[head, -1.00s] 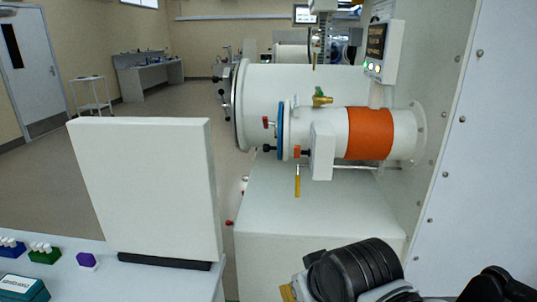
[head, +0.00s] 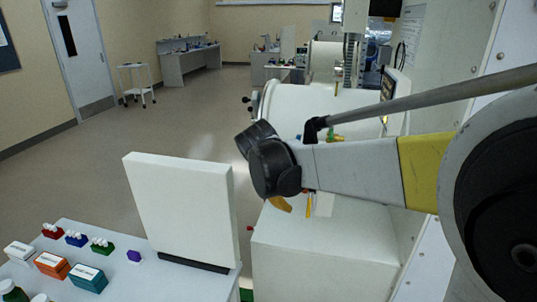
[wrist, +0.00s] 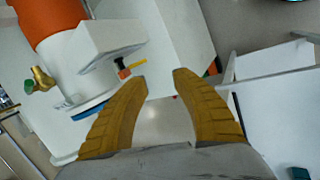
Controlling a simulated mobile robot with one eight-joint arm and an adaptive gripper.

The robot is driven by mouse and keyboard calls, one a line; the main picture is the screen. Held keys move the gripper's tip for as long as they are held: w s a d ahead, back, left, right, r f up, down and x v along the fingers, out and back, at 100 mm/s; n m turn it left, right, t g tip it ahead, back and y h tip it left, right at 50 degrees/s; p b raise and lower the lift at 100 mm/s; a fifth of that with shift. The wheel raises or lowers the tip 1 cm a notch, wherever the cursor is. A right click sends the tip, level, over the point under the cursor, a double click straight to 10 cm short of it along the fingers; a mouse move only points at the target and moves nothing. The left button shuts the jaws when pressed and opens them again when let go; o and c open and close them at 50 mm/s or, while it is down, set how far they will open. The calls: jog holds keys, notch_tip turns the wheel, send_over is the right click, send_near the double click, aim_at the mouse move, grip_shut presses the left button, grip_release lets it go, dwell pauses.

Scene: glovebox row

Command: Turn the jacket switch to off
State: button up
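In the head view, a yellow fingertip (head: 281,204) shows below my dark wrist. The orange jacket band (wrist: 45,18) wraps a white cylinder at the upper left of the wrist view. A white box (wrist: 110,45) sits on the cylinder beside the band, left of my fingers and apart from them. A yellow handle (wrist: 135,66) and a black knob show near the box. I cannot make out the jacket switch. My arm hides the band in the head view.
A white upright panel (head: 180,212) stands on the bench at left, near small coloured boxes (head: 88,277). A display box (head: 396,90) is partly hidden behind my arm. The floor at left is open.

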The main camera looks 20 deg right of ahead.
jog(key=w+d+r+n+g+h+p, duration=0.1)
jog(key=w+d+r+n+h+p, duration=0.1)
jog(key=w+d+r+p, duration=0.25)
jog(key=w+d+f, duration=0.1)
jog(key=f, duration=0.2)
jog(key=w+d+f, duration=0.1)
jog(key=d+f, duration=0.1)
jog(key=f, duration=0.1)
jog(key=w+d+f+b, duration=0.1)
jog(key=f, duration=0.2)
jog(key=shift+w+d+f, duration=0.15)
jog(key=shift+w+f, duration=0.15)
grip_shut()
